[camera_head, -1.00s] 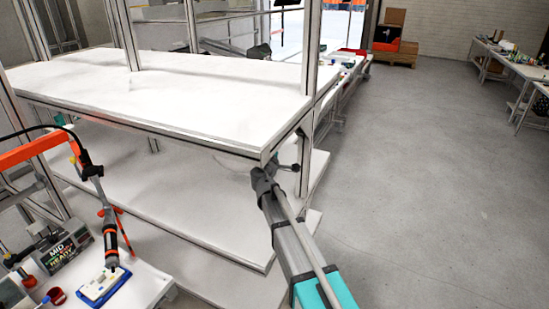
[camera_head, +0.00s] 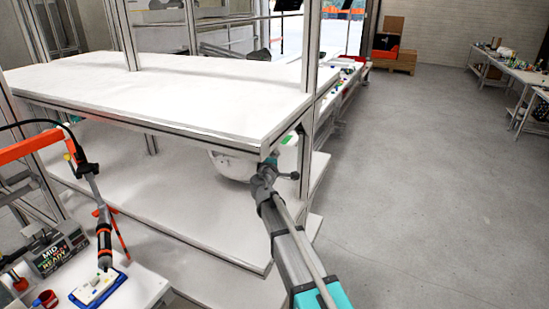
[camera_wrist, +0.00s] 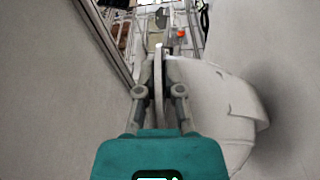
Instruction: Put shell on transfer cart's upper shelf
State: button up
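A white helmet shell (camera_head: 232,166) shows below the upper white shelf (camera_head: 210,95), at its front right corner. The shelf's edge hides its top. In the wrist view the shell (camera_wrist: 215,105) lies right of the fingers, its rim reaching between them. My gripper (camera_wrist: 160,65) appears shut on that rim. In the head view my gripper (camera_head: 272,165) is near the shelf corner, its fingers partly hidden. The shell is above the lower white shelf (camera_head: 170,195); I cannot tell whether it touches. I cannot tell whether this shelf unit is the transfer cart.
Metal posts (camera_head: 308,60) rise at the shelf's corners. A small bench with a screwdriver tool (camera_head: 104,235) and a blue-edged tray (camera_head: 98,288) stands at the lower left. Open grey floor (camera_head: 430,180) lies to the right, with tables (camera_head: 520,75) beyond.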

jog(key=o, duration=0.4)
jog(key=s, duration=0.4)
jog(key=s+a, duration=0.1)
jog(key=s, duration=0.7)
jog(key=shift+a, duration=0.3)
jog(key=shift+f, duration=0.1)
dwell(0.5)
